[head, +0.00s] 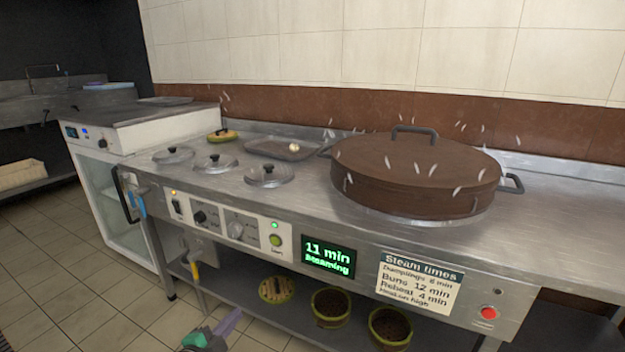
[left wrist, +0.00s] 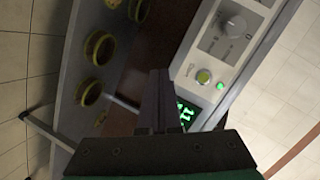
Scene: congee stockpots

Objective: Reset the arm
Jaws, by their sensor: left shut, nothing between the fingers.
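My left gripper (head: 232,322) shows at the bottom of the head view, low in front of the steel counter (head: 310,225). It also shows in the left wrist view (left wrist: 155,85), where its two dark fingers are together with nothing between them. In that view the control panel (left wrist: 215,60) and green display (left wrist: 186,112) lie beyond the fingers, turned sideways. My right gripper is in neither view.
A large brown lidded steamer (head: 415,175) stands on the counter, with white wisps around it. Lidded wells and a tray (head: 280,150) are to its left. Small round baskets (head: 330,305) sit on the lower shelf. Tiled floor (head: 50,290) is open at left.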

